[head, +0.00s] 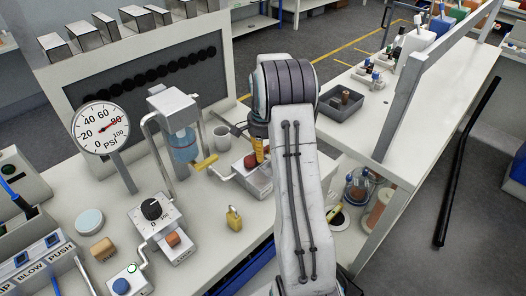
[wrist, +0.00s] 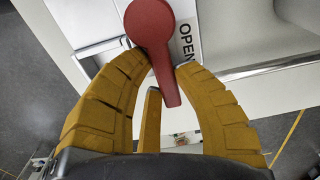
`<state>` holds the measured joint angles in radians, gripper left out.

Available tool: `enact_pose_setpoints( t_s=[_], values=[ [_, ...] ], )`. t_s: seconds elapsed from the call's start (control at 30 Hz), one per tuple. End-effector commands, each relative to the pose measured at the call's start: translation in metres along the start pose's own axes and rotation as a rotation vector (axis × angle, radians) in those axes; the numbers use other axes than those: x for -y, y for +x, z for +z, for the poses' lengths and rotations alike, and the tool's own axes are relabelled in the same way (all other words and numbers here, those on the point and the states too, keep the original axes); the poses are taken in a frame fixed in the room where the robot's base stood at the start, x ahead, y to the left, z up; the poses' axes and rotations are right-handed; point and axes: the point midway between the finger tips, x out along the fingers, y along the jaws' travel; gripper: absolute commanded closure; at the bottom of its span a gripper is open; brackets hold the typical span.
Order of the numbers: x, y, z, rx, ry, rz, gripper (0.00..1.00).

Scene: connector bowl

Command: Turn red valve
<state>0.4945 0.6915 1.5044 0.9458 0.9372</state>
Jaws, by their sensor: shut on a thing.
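The red valve (wrist: 152,28) has a round head and a straight lever, and sits on a light housing with the word OPEN printed on its right. In the wrist view the lever points down, slightly right, between the yellow fingers of my gripper (wrist: 160,70). The fingers are shut on the lever, one on each side. In the head view my gripper (head: 258,150) reaches down onto the small box with the red valve (head: 249,161). My arm and fingers hide part of the box there.
A yellow padlock (head: 234,218) stands in front. A pressure gauge (head: 101,128) and a dial box (head: 152,212) are farther left. A dark tray (head: 340,104) is at right.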

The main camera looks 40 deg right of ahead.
Motion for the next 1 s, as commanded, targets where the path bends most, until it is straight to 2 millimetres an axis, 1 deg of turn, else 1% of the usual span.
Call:
enact_pose_setpoints(
  t_s=[0.03,0.1,0.13,0.37,0.57,0.77,1.0],
  values=[
    [0.0,0.0,0.0,0.0,0.0,0.0,0.93],
    [0.0,0.0,0.0,0.0,0.0,0.0,0.99],
    [0.0,0.0,0.0,0.0,0.0,0.0,1.0],
    [0.0,0.0,0.0,0.0,0.005,0.0,1.0],
    [-0.003,0.001,0.0,0.0,0.061,0.0,1.0],
    [-0.01,0.002,0.002,0.0,0.197,0.0,1.0],
    [-0.021,0.002,0.007,0.0,0.421,0.001,1.0]
  ],
)
